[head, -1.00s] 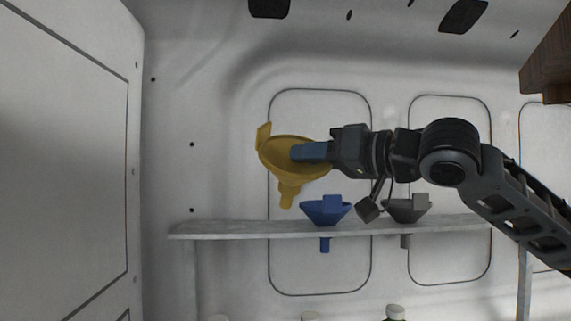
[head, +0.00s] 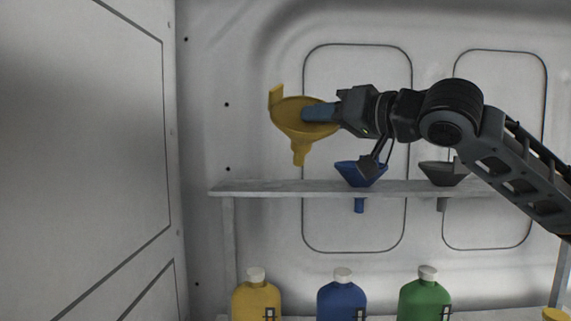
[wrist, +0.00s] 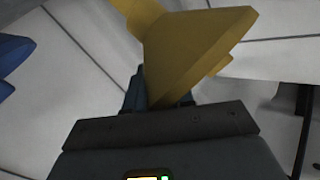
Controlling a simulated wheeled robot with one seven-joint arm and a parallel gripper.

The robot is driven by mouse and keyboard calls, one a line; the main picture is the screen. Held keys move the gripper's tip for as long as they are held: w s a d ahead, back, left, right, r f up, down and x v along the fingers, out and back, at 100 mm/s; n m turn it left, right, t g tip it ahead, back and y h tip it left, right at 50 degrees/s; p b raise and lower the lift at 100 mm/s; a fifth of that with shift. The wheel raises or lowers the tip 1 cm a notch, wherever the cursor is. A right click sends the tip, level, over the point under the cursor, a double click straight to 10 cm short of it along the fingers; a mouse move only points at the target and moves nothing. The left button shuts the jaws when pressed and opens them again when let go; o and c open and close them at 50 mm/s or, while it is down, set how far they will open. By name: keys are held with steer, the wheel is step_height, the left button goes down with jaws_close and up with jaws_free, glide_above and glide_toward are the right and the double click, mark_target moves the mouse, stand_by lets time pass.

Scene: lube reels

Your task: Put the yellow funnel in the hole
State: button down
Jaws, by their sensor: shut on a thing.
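The yellow funnel (head: 300,122) is held in the air above the left part of the shelf, roughly upright with its spout down. My gripper (head: 318,113) is shut on its right rim. In the wrist view the funnel (wrist: 190,45) fills the upper middle, in front of the gripper (wrist: 165,95). The spout tip is above the shelf board (head: 270,188) and apart from it. No hole shows in the bare left part of the board, as it is seen nearly edge-on.
A blue funnel (head: 362,175) and a grey funnel (head: 437,175) sit in the shelf with spouts hanging below it. Yellow (head: 257,301), blue (head: 342,302) and green (head: 425,301) bottles stand underneath. A wall panel (head: 85,150) is at the left.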

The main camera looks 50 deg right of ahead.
mark_target(292, 117)
steer(key=w, duration=0.6)
steer(key=shift+w+d+p, duration=0.15)
steer(key=shift+w+p, duration=0.15)
steer(key=shift+w, duration=0.05)
steer(key=f, duration=0.1)
steer(key=w+d+f, duration=0.1)
steer(key=f, duration=0.1)
steer(key=w+d+f, duration=0.1)
steer(key=f, duration=0.1)
steer(key=shift+w+d+f, duration=0.2)
steer(key=shift+w+f, duration=0.05)
steer(key=shift+w+d+f, duration=0.35)
steer(key=shift+f, duration=0.4)
steer(key=shift+w+d+f, duration=0.3)
steer(key=shift+w+f, duration=0.1)
steer(key=shift+f, duration=0.35)
steer(key=shift+w+d+f, duration=0.35)
steer(key=shift+f, duration=0.4)
steer(key=c, duration=1)
jaws_free()
steer(key=shift+f, duration=0.2)
steer(key=s, duration=0.4)
steer(key=s+a+b, duration=0.1)
steer(key=s, duration=0.7)
steer(key=shift+a+r+b, duration=0.2)
steer(key=shift+r+b, duration=0.05)
steer(key=shift+b, duration=0.15)
